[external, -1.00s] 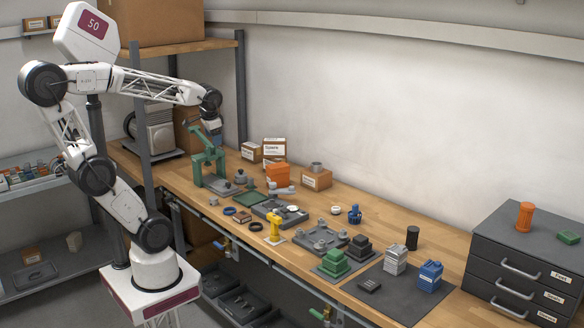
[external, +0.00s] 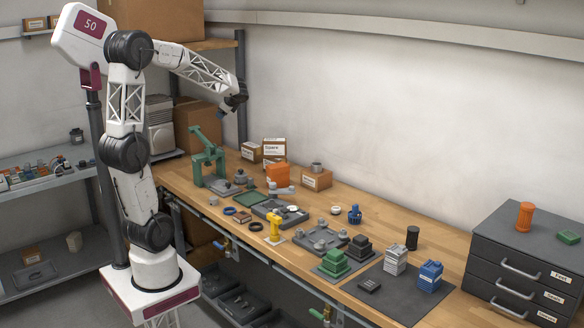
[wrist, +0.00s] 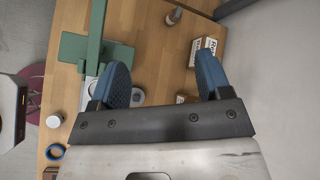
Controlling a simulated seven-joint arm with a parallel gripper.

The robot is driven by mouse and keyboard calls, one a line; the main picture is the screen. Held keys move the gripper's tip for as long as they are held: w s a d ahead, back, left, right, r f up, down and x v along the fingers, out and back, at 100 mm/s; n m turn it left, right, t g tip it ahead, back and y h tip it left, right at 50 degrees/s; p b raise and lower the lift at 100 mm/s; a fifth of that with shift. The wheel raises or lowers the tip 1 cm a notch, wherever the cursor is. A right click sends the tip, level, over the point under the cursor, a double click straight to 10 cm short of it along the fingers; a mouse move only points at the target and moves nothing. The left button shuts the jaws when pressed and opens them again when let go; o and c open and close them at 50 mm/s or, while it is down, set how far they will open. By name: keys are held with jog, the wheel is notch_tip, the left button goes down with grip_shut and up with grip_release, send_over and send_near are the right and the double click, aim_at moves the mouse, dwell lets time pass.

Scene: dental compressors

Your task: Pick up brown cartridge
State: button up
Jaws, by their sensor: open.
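A small brownish, upright-looking piece (wrist: 173,16) stands on the bench at the top of the wrist view. It is small there, and I cannot tell for sure that it is the brown cartridge. I cannot pick it out in the external view. My gripper (external: 238,102) is high above the back left of the bench, apart from everything. In the wrist view its two blue fingers (wrist: 162,64) are spread with nothing between them. Part of a brown thing (wrist: 181,98) shows just beyond the gripper's dark bar, mostly hidden by it.
A green press (external: 208,165) stands below my gripper. Labelled boxes (external: 273,148), an orange block (external: 278,174) and another box (external: 316,179) are near the wall. Grey fixtures (external: 280,212) fill the middle. A drawer cabinet (external: 520,270) with an orange cylinder (external: 525,216) is at right.

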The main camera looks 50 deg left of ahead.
jog(key=w+a+f+m+y, duration=0.25)
jog(key=w+a, duration=0.25)
jog(key=a, duration=0.3)
jog(key=w+a+f+m+y, duration=0.1)
jog(key=w+a+m, duration=0.3)
jog(key=w+a, duration=0.3)
jog(key=shift+m, duration=0.25)
jog(key=f, duration=1.6)
jog(key=s+a+f, duration=0.1)
jog(key=f, duration=0.7)
jog(key=shift+s+f, duration=0.1)
jog(key=shift+f, duration=0.1)
jog(key=shift+x, duration=1.3)
jog(key=shift+x, duration=2.6)
